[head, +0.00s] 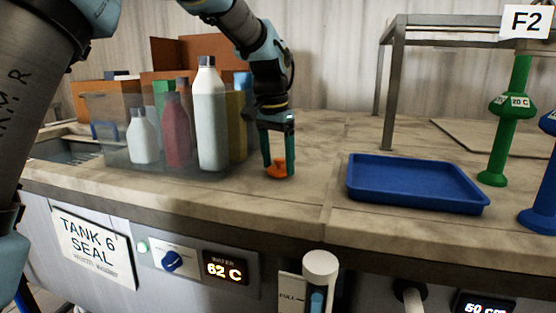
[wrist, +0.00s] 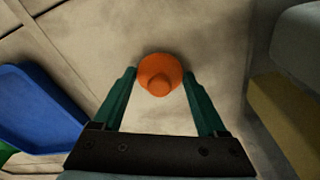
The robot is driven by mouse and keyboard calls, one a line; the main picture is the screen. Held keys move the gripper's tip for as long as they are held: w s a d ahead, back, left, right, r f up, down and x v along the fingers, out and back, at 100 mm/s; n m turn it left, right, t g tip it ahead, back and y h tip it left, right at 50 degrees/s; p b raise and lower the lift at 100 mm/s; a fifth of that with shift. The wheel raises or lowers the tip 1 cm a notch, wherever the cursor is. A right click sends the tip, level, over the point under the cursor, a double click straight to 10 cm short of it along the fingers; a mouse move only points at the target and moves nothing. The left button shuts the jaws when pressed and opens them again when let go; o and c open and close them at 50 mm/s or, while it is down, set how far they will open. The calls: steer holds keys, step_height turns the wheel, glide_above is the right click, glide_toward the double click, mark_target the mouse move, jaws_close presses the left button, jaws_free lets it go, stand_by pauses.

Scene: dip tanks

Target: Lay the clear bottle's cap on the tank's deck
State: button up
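The orange cap (head: 277,169) is low at the deck (head: 320,150), to the right of the bottles; it has a round, wide body with a smaller knob. It also shows in the wrist view (wrist: 159,74). My gripper (head: 278,172) points down with its two green fingers on either side of the cap. In the wrist view my gripper (wrist: 160,72) has its fingertips flush with both sides of the cap, shut on it. I cannot tell whether the cap's underside touches the deck. I cannot tell which bottle is the clear one.
A see-through bin (head: 100,135) with several bottles stands left of my gripper; a tall white bottle (head: 209,120) is nearest. A blue tray (head: 415,184) lies to the right. A metal rack (head: 388,80) and a green stand (head: 508,135) are further right. Deck between gripper and tray is bare.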

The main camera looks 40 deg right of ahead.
mark_target(274, 171)
steer(key=o, duration=0.4)
steer(key=shift+c, duration=0.2)
step_height(274, 171, up, 12)
steer(key=a+b, duration=0.1)
steer(key=shift+a+r, duration=0.15)
steer(key=shift+a, duration=0.05)
steer(key=shift+s, duration=0.15)
stand_by(0.3)
